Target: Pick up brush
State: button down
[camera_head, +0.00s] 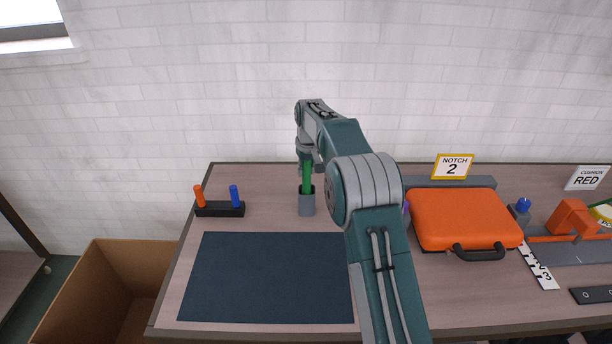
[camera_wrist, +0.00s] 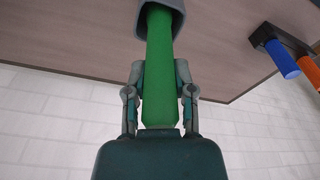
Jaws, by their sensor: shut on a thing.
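A green handle, which I take to be the brush (camera_head: 307,176), stands upright in a grey cup (camera_head: 307,206) on the table. The lower part of the brush is hidden inside the cup. My gripper (camera_head: 306,165) is above the cup, pointing down. In the wrist view the fingers (camera_wrist: 160,85) are shut on the green brush handle (camera_wrist: 159,50), one on each side. The grey cup's rim (camera_wrist: 175,8) shows at the top of that view, with the brush still reaching into it.
A black holder (camera_head: 220,210) with an orange and a blue peg stands left of the cup. A dark mat (camera_head: 265,280) lies in front. A cardboard box (camera_head: 105,290) stands beside the table's left edge.

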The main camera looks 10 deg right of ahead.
notch_tip(320, 180, up, 16)
jog(key=shift+r, duration=0.25)
dwell(0.3)
